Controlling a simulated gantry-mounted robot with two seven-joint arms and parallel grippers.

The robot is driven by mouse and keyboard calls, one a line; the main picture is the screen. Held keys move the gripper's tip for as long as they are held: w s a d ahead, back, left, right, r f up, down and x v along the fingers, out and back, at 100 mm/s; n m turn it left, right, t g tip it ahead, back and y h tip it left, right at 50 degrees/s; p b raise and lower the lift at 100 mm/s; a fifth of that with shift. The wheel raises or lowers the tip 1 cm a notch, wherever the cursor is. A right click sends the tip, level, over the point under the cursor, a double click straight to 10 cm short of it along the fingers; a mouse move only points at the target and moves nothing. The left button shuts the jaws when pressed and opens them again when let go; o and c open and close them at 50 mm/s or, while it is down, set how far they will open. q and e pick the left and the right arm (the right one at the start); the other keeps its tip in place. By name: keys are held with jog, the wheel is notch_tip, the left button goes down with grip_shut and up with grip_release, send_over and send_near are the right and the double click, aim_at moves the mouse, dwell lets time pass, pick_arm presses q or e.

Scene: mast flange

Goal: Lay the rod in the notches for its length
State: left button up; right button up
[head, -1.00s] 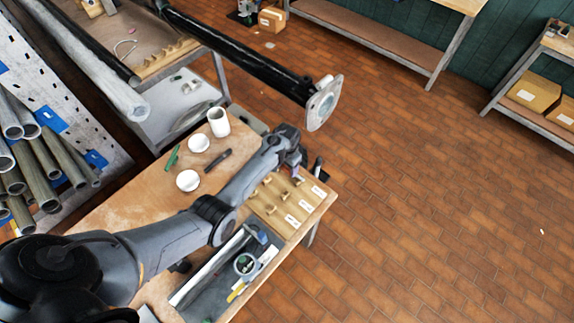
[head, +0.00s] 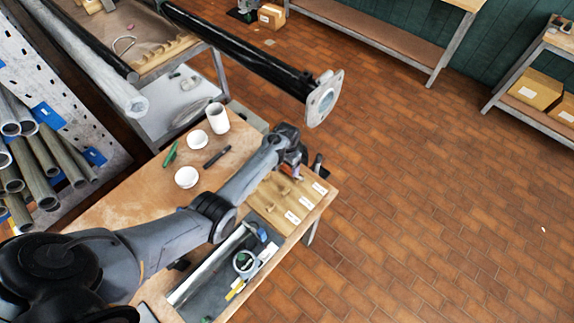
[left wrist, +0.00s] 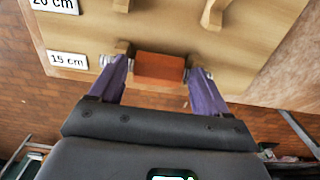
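A light wooden notch board (head: 262,208) lies at the table's right corner, with short pegs and white length labels. In the left wrist view, the 15 cm label (left wrist: 68,61) and part of a 20 cm label show. My left gripper (left wrist: 160,66) is over the board's edge at the 15 cm row; it also shows in the head view (head: 297,172). Its purple fingers stand well apart, with an orange-brown piece (left wrist: 160,68) filling the gap. This looks like the held rod; its full length is hidden. Pegs stand close by both fingertips. My right gripper cannot be made out.
A grey tray (head: 212,298) with a long grey bar and a tape roll (head: 245,263) lies in front of the board. A white mug (head: 218,117), white dishes and pens stand behind my left arm. A black flanged pipe (head: 270,66) juts out beyond.

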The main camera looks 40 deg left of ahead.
pick_arm(q)
jog(key=shift+o, duration=1.1)
jog(key=shift+s+f, duration=0.1)
notch_tip(320, 180, up, 11)
jog(key=shift+f+p, duration=0.1)
jog(key=shift+p, duration=0.3)
